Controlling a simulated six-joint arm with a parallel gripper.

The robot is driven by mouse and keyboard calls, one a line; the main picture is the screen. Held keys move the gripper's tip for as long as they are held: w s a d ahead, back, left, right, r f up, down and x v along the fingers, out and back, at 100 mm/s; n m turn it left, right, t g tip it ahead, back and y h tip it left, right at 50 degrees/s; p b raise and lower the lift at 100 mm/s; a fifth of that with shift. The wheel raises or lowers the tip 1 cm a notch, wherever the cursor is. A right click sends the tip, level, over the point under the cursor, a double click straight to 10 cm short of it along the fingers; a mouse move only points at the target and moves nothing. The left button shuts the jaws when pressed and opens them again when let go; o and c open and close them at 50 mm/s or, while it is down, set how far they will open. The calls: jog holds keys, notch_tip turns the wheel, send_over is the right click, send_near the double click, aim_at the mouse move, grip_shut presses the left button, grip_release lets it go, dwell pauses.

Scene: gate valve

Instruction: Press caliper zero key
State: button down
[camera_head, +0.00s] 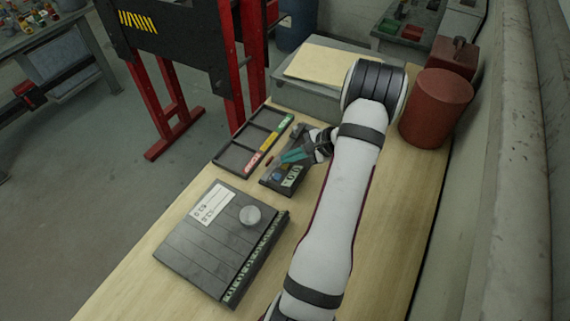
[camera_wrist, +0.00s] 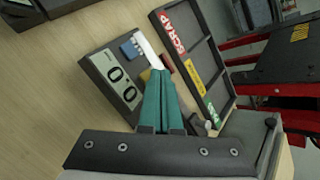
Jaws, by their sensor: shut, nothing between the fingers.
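The caliper unit (camera_head: 291,178) is a dark block with a pale display, lying on the wooden bench beside the tray. In the wrist view its display (camera_wrist: 124,83) shows digits that look like 0.0. A blue piece (camera_wrist: 130,49) and a pale strip sit on its far end, and a small yellowish part (camera_wrist: 146,74) shows beside the fingertips. My gripper (camera_head: 292,156) is shut and empty, its teal fingers pointing at the unit. In the wrist view the fingertips (camera_wrist: 158,76) overlap the unit near the yellowish part. I cannot tell whether they touch it.
A dark three-slot tray (camera_head: 236,158) with red, yellow and green labels lies next to the unit; SCRAP is readable on the red label (camera_wrist: 173,32). A slatted dark plate (camera_head: 190,250) carries a grey round piece (camera_head: 250,215). A red cylinder (camera_head: 436,108) stands behind my arm.

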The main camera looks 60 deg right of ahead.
jog(key=shift+r, duration=0.35)
notch_tip(320, 180, up, 5)
dwell(0.6)
dwell(0.5)
